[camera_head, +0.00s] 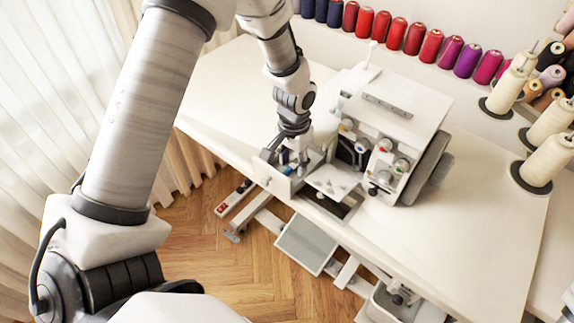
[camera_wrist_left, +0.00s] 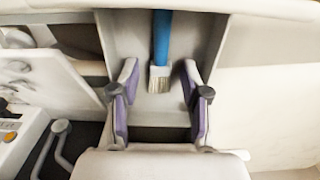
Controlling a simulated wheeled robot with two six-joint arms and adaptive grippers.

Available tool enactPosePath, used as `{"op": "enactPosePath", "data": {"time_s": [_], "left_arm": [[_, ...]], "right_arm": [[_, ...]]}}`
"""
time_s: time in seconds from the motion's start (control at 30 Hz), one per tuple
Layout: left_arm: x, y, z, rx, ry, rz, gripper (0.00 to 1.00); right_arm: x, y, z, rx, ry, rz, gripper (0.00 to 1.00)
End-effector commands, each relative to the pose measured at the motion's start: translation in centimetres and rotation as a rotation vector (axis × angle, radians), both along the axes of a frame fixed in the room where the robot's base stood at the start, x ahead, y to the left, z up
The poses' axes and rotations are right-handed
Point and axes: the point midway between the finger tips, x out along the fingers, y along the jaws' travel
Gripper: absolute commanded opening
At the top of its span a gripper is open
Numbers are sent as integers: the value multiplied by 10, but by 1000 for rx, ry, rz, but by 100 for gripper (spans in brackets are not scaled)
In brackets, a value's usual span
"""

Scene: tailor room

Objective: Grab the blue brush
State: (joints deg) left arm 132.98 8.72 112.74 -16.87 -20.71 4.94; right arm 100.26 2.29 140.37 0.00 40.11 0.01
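The blue brush (camera_wrist_left: 161,38) shows in the left wrist view, with its blue handle at the top and its pale bristles toward me. It lies in a narrow light-coloured tray or compartment (camera_wrist_left: 205,45). My left gripper (camera_wrist_left: 158,88) is open, its two purple-lined fingers one on each side of the bristle end, with gaps between. I cannot tell whether it is at the brush's height.
The white table (camera_head: 480,240) has bare room to the right of the machine. Rows of thread spools (camera_head: 411,39) stand along the back, with large cream cones (camera_head: 545,160) at right. A pedal (camera_head: 305,245) and frame are below the table edge.

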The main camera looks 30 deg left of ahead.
Motion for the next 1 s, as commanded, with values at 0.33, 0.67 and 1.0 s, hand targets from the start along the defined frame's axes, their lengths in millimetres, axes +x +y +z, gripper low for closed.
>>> {"op": "enactPosePath", "data": {"time_s": [0.33,0.67,1.0], "left_arm": [[0,0,0,0,1,0,5],[1,0,37,1,-6,0,5],[0,0,99,1,-1,0,5]], "right_arm": [[0,0,0,0,0,0,0],[0,0,0,0,0,0,0],[0,0,1,0,-1,0,0]]}}
